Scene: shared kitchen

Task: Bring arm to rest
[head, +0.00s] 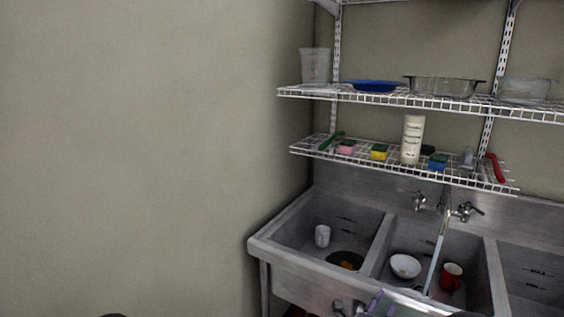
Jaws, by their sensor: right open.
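My right gripper (381,303) shows only in part at the bottom edge of the head view, in front of the sink's front rim. Its fingers are apart, and I see nothing held between them. The rest of the right arm is mostly cut off by the frame. My left gripper is not in view; a small dark shape at the bottom left edge is too cut off to identify.
A metal sink (285,252) holds a white cup (322,236), a dark pan (333,257), a white bowl (405,266) and a red mug (451,271). Above, wire shelves carry a white bottle (412,140), sponges and glass dishes. A bare wall (140,150) fills the left.

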